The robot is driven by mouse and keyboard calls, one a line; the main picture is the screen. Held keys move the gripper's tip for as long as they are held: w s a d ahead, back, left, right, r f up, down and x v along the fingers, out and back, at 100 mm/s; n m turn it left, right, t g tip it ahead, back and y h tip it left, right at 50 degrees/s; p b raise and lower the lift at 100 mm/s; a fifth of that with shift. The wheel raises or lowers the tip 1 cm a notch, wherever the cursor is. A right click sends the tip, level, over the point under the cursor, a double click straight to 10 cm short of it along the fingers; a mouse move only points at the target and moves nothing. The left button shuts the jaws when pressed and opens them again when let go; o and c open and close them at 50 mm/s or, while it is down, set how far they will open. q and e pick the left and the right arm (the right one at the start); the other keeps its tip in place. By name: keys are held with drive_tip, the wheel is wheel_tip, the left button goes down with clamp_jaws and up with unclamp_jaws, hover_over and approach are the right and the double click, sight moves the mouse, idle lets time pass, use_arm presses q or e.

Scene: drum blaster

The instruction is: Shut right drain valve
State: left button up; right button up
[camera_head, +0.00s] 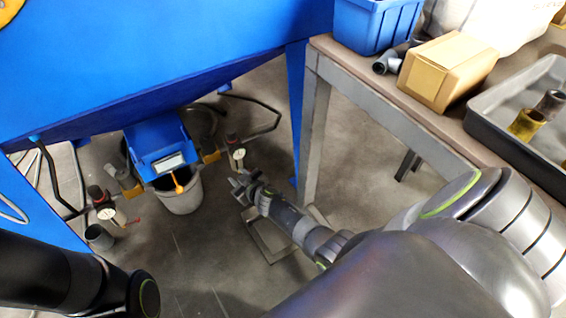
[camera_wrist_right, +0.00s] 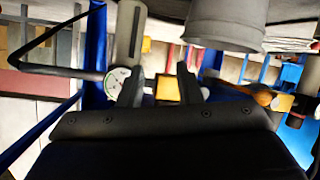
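Below the blue cabinet hopper, on the right, is a pipe fitting with a round white gauge (camera_head: 238,154) and a yellow block (camera_head: 211,156). In the right wrist view, the gauge (camera_wrist_right: 118,82) shows beside one finger and the yellow block (camera_wrist_right: 168,88) shows between the fingers, beyond them. I cannot make out the right drain valve's handle for certain. My right gripper (camera_head: 242,186) is just below and in front of the gauge. Its fingers (camera_wrist_right: 160,88) are apart, with nothing clearly held. My left arm enters at lower left; its gripper is out of view.
A grey bucket (camera_head: 181,198) stands under the hopper, with an orange handle (camera_head: 178,184) above it. A second gauge (camera_head: 106,213) with a red lever is at left. A workbench (camera_head: 385,108) holds a blue bin (camera_head: 375,24), a cardboard box (camera_head: 446,68) and a black tray (camera_head: 492,106).

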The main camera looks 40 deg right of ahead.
drive_tip(key=s+d+m+g+h+p, duration=0.1)
drive_tip(key=s+d+g+p, duration=0.1)
drive_tip(key=s+p, duration=0.6)
drive_tip(key=s+d+r+m+g+h+p, duration=0.1)
drive_tip(key=s+d+p, duration=0.3)
drive_tip(key=s+p, duration=0.4)
drive_tip(key=s+m+g, duration=0.1)
drive_tip(key=s, duration=0.1)
drive_tip(key=shift+s, duration=0.3)
